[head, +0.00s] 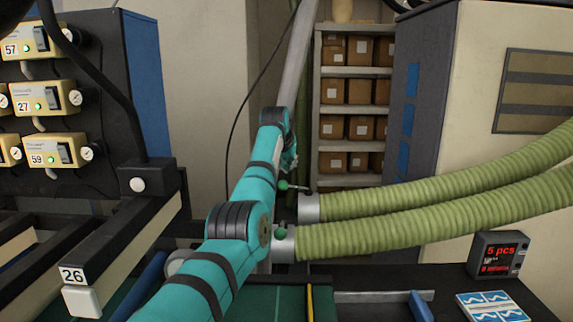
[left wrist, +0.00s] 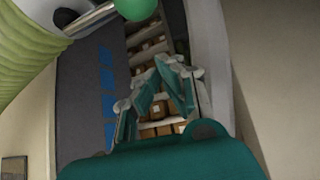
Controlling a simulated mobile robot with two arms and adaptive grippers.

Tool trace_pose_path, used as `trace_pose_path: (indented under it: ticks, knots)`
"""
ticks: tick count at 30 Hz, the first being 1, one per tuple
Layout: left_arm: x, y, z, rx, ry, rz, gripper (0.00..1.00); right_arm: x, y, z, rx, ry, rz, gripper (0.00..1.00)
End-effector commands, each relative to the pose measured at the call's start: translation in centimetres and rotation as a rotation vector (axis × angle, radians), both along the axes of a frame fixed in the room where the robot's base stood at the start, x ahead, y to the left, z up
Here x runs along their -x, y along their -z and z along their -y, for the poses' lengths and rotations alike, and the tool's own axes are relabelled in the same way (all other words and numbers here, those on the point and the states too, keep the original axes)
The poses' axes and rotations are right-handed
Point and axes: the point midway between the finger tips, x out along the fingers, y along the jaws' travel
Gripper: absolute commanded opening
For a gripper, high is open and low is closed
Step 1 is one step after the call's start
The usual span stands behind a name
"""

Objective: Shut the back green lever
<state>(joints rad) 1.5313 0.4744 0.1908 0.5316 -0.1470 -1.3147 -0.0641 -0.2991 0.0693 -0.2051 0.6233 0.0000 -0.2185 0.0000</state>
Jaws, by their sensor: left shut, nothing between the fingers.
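Two green-knobbed levers sit on the metal collars of two ribbed green hoses. The back green lever (head: 283,185) has its rod lying sideways, with the knob to the left of its collar (head: 307,207). The front green lever (head: 280,232) is nearer, on the lower collar. My left gripper (head: 290,160) is just above the back lever's knob in the picture, partly hidden by my own arm. In the left wrist view its fingers (left wrist: 163,78) are shut and empty. A green knob (left wrist: 136,7) with its rod shows at the top edge there, apart from the fingers.
The upper hose (head: 430,190) and lower hose (head: 430,228) run off to the right. Shelves of cardboard boxes (head: 347,128) stand behind. A numbered machine frame (head: 75,272) is at left. A red display (head: 498,258) stands on the dark surface at right.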

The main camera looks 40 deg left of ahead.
Motion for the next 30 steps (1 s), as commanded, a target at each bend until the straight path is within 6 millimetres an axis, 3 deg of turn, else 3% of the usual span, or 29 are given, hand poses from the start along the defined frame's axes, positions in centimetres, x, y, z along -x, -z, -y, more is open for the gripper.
trace_pose_path:
  ticks: [5, 18, 30]
  knots:
    - [-1.0, 0.9, -0.6, 0.002, -0.001, -0.001, 0.0, 0.0, -2.1, 0.6, 0.008, 0.0, -0.001, 0.0]
    - [0.6, 1.8, 0.4, -0.003, 0.0, 0.002, 0.0, 0.2, -1.6, 1.4, 0.017, 0.004, -0.005, 0.0]
    - [2.3, 2.0, 1.3, 0.0, 0.001, 0.002, 0.0, 0.2, -2.3, 1.3, 0.016, 0.002, -0.006, 0.0]
